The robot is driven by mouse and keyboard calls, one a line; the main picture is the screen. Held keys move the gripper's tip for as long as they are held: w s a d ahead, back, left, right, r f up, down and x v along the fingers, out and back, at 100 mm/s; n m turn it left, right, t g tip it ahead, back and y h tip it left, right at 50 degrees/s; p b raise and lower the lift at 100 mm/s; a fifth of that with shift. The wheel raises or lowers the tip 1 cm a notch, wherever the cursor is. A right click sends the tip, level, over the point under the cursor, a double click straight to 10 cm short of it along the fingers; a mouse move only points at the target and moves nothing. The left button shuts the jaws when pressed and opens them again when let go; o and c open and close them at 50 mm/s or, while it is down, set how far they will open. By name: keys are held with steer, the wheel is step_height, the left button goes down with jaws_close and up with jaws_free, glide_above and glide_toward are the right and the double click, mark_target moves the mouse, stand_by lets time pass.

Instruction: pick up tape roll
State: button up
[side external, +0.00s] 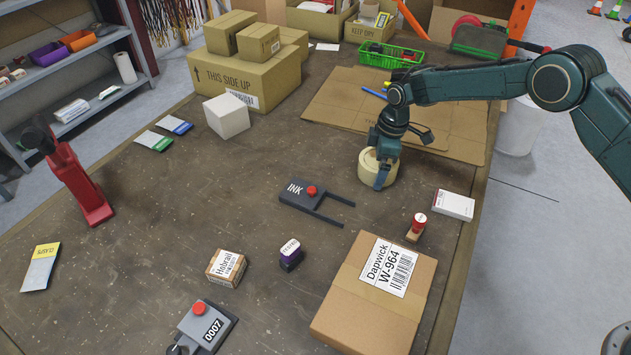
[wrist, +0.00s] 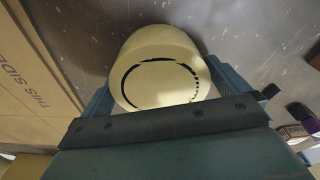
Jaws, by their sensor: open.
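The tape roll (side external: 366,176) is a pale cream ring standing on the brown worktable, right of the table's middle. My gripper (side external: 381,170) is down over it from above, with one finger in front of the roll; the far finger is hidden. In the wrist view the tape roll (wrist: 163,50) sits between the two fingers of my gripper (wrist: 165,88), with dark marks curving round its face. The jaws are open, with one finger on each side. Whether either finger touches the roll I cannot tell.
Flat cardboard sheets (side external: 455,132) lie just behind the roll. A grey INK device (side external: 300,193) with two prongs is to its left front. A small white box (side external: 454,205), a red-topped stamp (side external: 416,228) and a labelled carton (side external: 370,315) are in front.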

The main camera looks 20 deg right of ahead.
steer(key=shift+c, duration=0.2)
steer(key=c, duration=0.8)
steer(key=shift+r, duration=0.15)
step_height(320, 180, up, 20)
stand_by(0.3)
stand_by(0.5)
